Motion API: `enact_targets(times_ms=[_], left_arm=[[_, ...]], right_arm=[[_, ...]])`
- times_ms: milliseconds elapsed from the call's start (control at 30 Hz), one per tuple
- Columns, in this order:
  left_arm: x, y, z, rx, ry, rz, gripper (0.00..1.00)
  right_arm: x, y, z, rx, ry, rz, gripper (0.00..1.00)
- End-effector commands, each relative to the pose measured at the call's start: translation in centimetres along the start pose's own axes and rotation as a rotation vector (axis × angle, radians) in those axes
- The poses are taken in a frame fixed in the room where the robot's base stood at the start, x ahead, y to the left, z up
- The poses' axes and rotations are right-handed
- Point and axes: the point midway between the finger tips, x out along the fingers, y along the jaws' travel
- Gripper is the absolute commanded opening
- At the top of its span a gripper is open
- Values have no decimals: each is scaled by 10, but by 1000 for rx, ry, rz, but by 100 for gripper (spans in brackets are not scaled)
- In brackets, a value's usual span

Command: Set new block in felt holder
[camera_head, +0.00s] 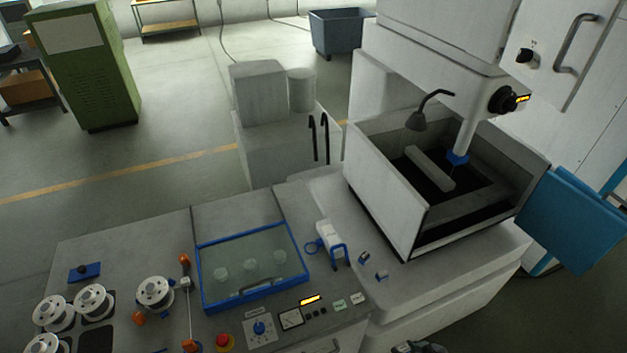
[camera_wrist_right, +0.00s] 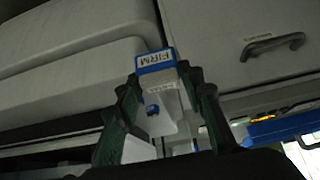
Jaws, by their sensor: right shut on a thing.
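My right gripper (camera_wrist_right: 160,92) is shut on a white block with a blue band marked FIRM (camera_wrist_right: 155,64); its dark green fingers stand either side of it. Only a dark bit of that gripper (camera_head: 418,348) shows at the bottom edge of the head view, and the held block is hidden there. A white part with a blue bracket (camera_head: 331,244), possibly the felt holder, stands on the bench. Two small blue-and-white blocks (camera_head: 364,258) (camera_head: 381,276) lie to its right. My left gripper is out of view.
A blue-framed glass-lidded case (camera_head: 252,266) lies left of the bracket. Wire spools (camera_head: 155,292) and a red button (camera_head: 223,341) are at the lower left. The open machine tank (camera_head: 385,205) stands at the back right, with a blue panel (camera_head: 572,220) beside it.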

Motion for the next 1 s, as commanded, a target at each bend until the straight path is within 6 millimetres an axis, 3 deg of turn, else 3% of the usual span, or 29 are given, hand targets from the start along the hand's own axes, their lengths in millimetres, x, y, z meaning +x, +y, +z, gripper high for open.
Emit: enact_targets(times_ms=[100, 267, 567, 767, 1000], left_arm=[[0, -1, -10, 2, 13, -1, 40], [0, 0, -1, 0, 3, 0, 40], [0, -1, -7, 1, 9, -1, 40], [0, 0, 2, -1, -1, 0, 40], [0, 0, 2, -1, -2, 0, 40]], right_arm=[[0, 0, -9, 2, 6, 3, 11], [-1, -3, -28, 19, 7, 13, 11], [-6, -13, -84, 45, 11, 31, 11], [-18, -26, -143, 69, 18, 48, 11], [-58, -45, -230, 122, 24, 84, 11]])
